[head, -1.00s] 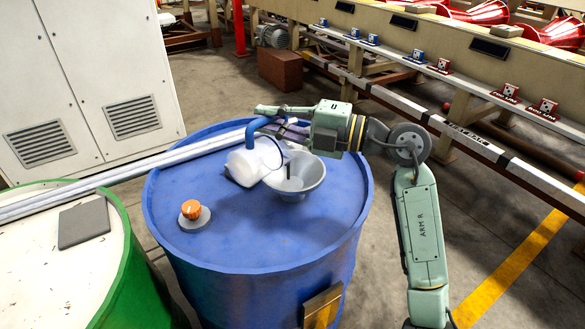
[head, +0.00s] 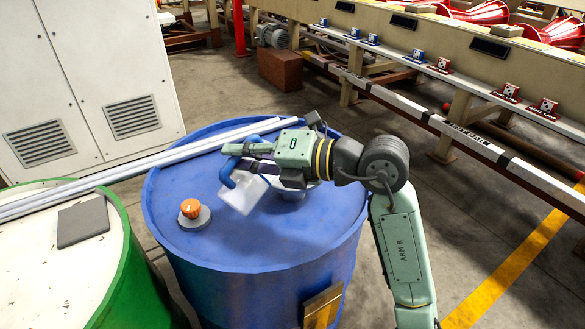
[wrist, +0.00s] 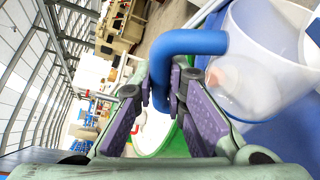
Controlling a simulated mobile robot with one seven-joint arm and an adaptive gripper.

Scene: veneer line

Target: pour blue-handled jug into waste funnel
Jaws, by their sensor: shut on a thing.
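The jug is translucent white (head: 243,196) with a blue handle (head: 228,174). It hangs tilted above the blue drum, left of the funnel; I cannot tell how much is in it. My gripper (head: 250,158) is shut on the handle. In the wrist view the handle (wrist: 190,42) runs between my purple-padded fingers (wrist: 168,95), with the jug body (wrist: 265,65) to the right. The waste funnel (head: 291,194) is grey, on the drum lid, mostly hidden behind my gripper and wrist.
White rails (head: 140,168) cross the back of the lid. A green drum (head: 135,270) with a grey plate (head: 83,224) stands left. A white cabinet (head: 95,60) stands behind.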

